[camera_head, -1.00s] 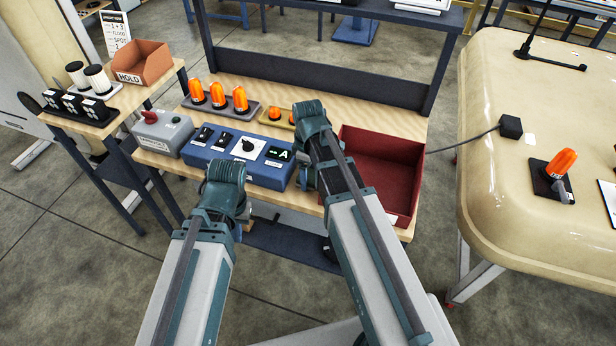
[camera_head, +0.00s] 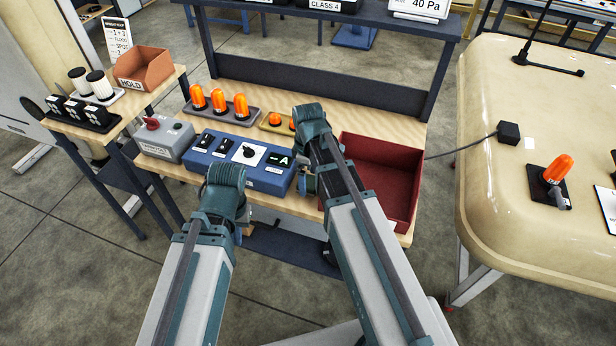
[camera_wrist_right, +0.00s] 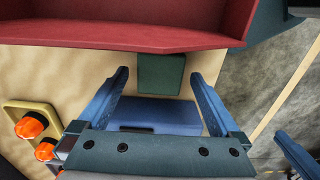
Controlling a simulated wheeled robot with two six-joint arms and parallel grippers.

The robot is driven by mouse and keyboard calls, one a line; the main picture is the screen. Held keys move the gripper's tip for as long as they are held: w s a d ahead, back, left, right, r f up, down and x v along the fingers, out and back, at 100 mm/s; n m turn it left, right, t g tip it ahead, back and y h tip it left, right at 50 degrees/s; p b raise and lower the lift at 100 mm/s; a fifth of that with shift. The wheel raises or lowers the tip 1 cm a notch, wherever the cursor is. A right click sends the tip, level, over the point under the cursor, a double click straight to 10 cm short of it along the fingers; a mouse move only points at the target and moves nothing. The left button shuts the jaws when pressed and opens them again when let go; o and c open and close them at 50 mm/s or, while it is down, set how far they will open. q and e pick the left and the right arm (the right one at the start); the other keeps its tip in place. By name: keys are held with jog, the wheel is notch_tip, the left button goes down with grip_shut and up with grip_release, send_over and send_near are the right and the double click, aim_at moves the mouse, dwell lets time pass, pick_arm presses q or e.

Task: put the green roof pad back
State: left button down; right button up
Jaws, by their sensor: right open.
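A dark green square block, which looks like the green roof pad (camera_wrist_right: 161,74), lies beside the red bin's wall in the right wrist view. My right gripper (camera_wrist_right: 159,77) is open, with one finger on each side of the pad's near end and nothing clearly held. In the head view my right arm hides the pad and most of that gripper. My left gripper (camera_head: 240,212) hangs in front of the blue switch panel (camera_head: 265,182). Its fingers are hidden by its own wrist. The cream cab roof (camera_head: 500,225) stands at the right.
The red bin (camera_head: 408,215) is right of my right arm. Orange beacons stand on a grey tray (camera_head: 250,115) and a yellow tray (camera_wrist_right: 12,107). A grey control box (camera_head: 165,138) is left of the panel.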

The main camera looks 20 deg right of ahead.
aim_at(308, 182)
notch_tip(308, 182, up, 11)
jog(key=p, duration=1)
jog(key=s+a+m+h, duration=0.1)
jog(key=s+a+m, duration=0.6)
jog(key=s+a, duration=0.3)
jog(key=s, duration=0.4)
jog(key=shift+s+a, duration=0.2)
jog(key=shift+f, duration=0.2)
jog(key=shift+f+b, duration=0.7)
jog(key=shift+b, duration=0.15)
